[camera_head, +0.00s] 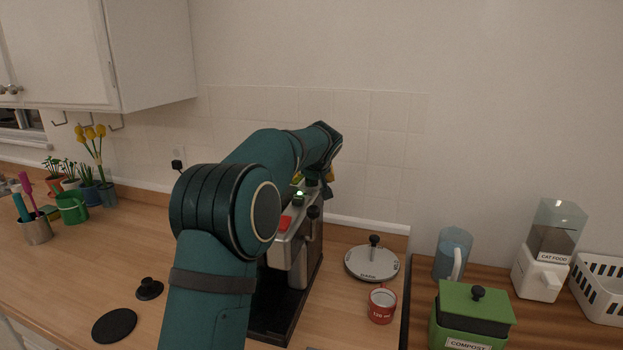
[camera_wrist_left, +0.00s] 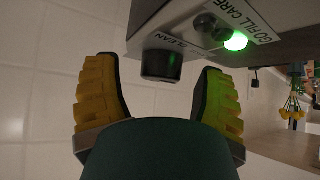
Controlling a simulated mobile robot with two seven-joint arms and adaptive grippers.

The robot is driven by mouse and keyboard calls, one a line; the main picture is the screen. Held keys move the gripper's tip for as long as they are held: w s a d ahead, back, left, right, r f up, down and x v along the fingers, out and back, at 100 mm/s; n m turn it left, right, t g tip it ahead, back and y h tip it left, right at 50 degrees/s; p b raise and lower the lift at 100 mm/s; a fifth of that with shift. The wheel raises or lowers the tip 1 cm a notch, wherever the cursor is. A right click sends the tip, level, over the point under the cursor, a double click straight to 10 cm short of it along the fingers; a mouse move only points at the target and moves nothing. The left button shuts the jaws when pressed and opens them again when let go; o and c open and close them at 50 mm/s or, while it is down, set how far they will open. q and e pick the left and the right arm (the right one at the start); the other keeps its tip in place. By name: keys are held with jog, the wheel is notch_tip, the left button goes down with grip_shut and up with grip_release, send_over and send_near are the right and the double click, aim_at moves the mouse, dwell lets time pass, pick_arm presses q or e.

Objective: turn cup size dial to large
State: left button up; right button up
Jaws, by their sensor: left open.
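The coffee machine (camera_head: 298,240) stands on the counter in the head view, partly hidden behind my left arm. It has a red part, a green light and black knobs on its side. In the left wrist view a black knob (camera_wrist_left: 161,65) sticks out of the machine's panel (camera_wrist_left: 185,22), beside a partly readable label and a lit green light (camera_wrist_left: 236,41). My left gripper (camera_wrist_left: 160,70) is open, with one yellow finger on each side of this knob and gaps to both. In the head view only bits of the gripper (camera_head: 313,184) show. Which knob sets cup size cannot be read.
A red mug (camera_head: 382,305) and a round lid (camera_head: 372,263) lie right of the machine. A green compost bin (camera_head: 472,318), a blue pitcher (camera_head: 452,255) and a cat food dispenser (camera_head: 546,252) stand further right. A black disc (camera_head: 114,326) lies left on mostly clear counter.

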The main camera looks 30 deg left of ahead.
pick_arm(q)
jog(key=v, duration=1.1)
jog(key=shift+s+r, duration=0.2)
jog(key=shift+r, duration=0.15)
